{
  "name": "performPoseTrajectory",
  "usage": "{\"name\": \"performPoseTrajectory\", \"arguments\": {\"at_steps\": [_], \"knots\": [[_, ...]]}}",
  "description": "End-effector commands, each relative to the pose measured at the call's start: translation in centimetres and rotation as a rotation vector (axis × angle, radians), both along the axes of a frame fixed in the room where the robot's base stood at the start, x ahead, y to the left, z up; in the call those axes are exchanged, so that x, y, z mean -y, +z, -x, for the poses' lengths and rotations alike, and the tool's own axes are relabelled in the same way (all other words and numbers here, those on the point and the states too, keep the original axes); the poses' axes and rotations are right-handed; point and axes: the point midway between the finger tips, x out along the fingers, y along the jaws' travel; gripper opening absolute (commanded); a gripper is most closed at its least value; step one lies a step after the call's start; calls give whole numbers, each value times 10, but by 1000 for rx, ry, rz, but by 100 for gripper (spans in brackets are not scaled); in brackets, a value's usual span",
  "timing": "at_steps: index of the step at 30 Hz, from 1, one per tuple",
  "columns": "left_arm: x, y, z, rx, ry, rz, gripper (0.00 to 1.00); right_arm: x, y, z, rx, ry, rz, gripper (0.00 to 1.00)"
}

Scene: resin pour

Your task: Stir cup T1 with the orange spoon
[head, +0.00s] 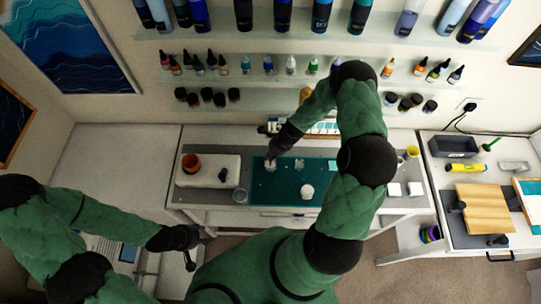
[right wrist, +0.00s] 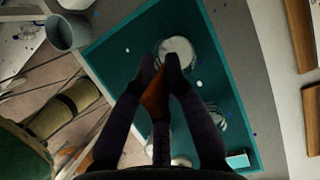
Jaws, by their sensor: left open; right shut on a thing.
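My right gripper (right wrist: 162,72) is shut on the orange spoon (right wrist: 156,100), which shows as a brown-orange piece between its fingers. In the head view this gripper (head: 271,155) is over the back left of the teal mat (head: 259,189). A white cup (right wrist: 177,50) lies just beyond the fingertips in the right wrist view; whether the spoon touches it or is in it, I cannot tell. Another white cup (head: 307,191) stands toward the front of the mat. No label is legible, so I cannot tell which cup is T1. My left gripper (head: 192,240) is open and empty, left of the table's front.
A grey cup (head: 240,196) stands by the mat's front left corner. A white box (head: 216,172) with an orange-red container (head: 190,162) is at left. A yellow cup (head: 412,152) and small white blocks (head: 394,189) are at right. Bottle shelves line the wall behind.

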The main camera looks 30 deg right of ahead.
Motion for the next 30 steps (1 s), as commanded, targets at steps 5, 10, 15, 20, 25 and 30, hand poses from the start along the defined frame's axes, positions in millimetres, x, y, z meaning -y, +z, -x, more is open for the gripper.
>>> {"name": "performPoseTrajectory", "arguments": {"at_steps": [5,10,15,20,25,30], "knots": [[0,7,0,0,0,0,48,0,7,0,0,0,0,0],[0,20,0,0,0,0,48,0,22,0,1,1,1,0],[0,28,0,0,0,0,48,0,34,0,1,2,0,0],[0,34,0,0,0,0,48,0,46,0,0,1,0,0],[0,34,0,0,0,0,48,0,57,-1,1,1,1,0],[0,34,0,0,0,0,48,0,68,0,1,1,1,0]]}}
